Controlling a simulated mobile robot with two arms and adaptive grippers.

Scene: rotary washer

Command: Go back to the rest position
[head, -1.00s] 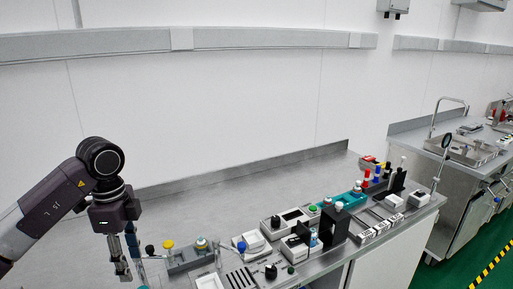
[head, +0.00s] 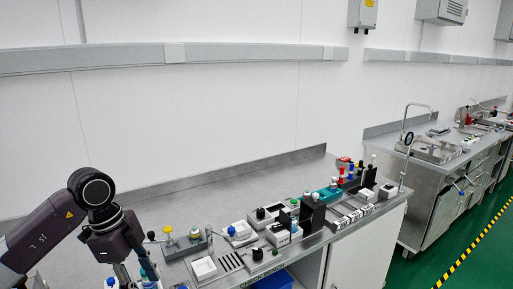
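My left arm comes in from the left, and its dark gripper (head: 136,272) points down over the front left part of the steel bench (head: 230,185). Its two fingers look apart, with nothing visible held between them. The lowest part of the fingers is close to the bottom edge of the picture, among small bottles, so the tips are hard to make out. My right gripper is not in view.
A grey holder with a yellow-topped item (head: 167,230) stands just right of my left gripper. The back of the bench is clear. Another bench (head: 435,150) stands right.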

